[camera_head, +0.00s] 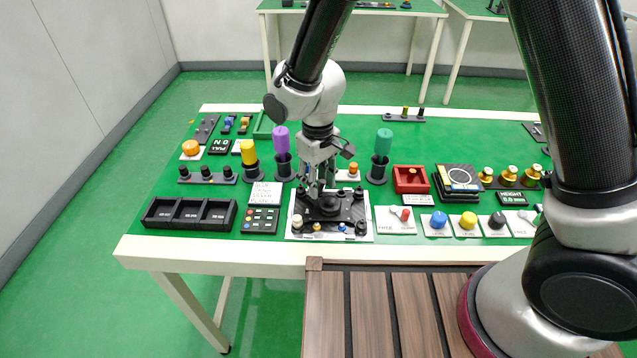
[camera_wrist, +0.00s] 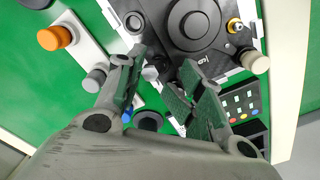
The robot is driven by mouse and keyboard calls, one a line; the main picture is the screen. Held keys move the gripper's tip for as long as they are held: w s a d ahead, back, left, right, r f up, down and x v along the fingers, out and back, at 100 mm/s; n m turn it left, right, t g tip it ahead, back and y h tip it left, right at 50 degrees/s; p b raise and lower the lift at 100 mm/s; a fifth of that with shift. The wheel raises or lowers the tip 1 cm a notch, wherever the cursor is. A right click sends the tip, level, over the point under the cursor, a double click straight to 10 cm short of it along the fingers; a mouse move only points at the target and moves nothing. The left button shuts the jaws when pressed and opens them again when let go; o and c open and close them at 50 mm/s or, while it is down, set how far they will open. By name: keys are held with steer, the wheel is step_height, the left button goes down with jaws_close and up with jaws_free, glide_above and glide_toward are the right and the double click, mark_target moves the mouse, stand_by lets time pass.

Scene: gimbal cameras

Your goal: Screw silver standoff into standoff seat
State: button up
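My gripper (camera_head: 318,188) hangs low over the back of a black fixture plate (camera_head: 345,211) at the table's front. In the wrist view my gripper (camera_wrist: 162,68) has its two fingers spread, with nothing seen held between them. The black fixture plate (camera_wrist: 165,30) lies beyond the fingertips, with a large round knob (camera_wrist: 195,25) in its middle. A small round feature (camera_wrist: 150,73) on its edge shows between the fingers. A brass fitting (camera_wrist: 234,25) stands at another corner. I cannot tell which piece is the silver standoff or which spot is its seat.
A grey cylinder (camera_wrist: 97,78) and an orange knob (camera_wrist: 54,38) stand on a white strip beside the fingers. Tall purple (camera_head: 281,139) and green (camera_head: 383,141) cylinders rise behind the gripper. A button panel (camera_head: 260,221) and black bins (camera_head: 190,213) lie left. Several knobs line the right.

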step_height(320, 180, up, 11)
stand_by(0.3)
steer(key=shift+d+f, duration=0.1)
stand_by(1.9)
steer(key=c, duration=0.3)
steer(key=w+d+m, duration=0.1)
steer(key=w+d+f+m, duration=0.1)
steer(key=d, duration=0.1)
steer(key=w+d+f+m, duration=0.1)
steer(key=d, duration=0.1)
steer(key=shift+d+g, duration=0.2)
steer(key=shift+g, duration=0.2)
steer(key=shift+c, duration=0.4)
steer(key=m+y, duration=0.4)
steer(key=m, duration=1.9)
glide_toward(331, 193)
steer(key=shift+g, duration=0.3)
steer(key=a+f, duration=0.2)
steer(key=s+a+f, duration=0.1)
steer(key=a+f, duration=0.2)
steer(key=shift+a+f, duration=0.2)
steer(key=shift+f, duration=0.15)
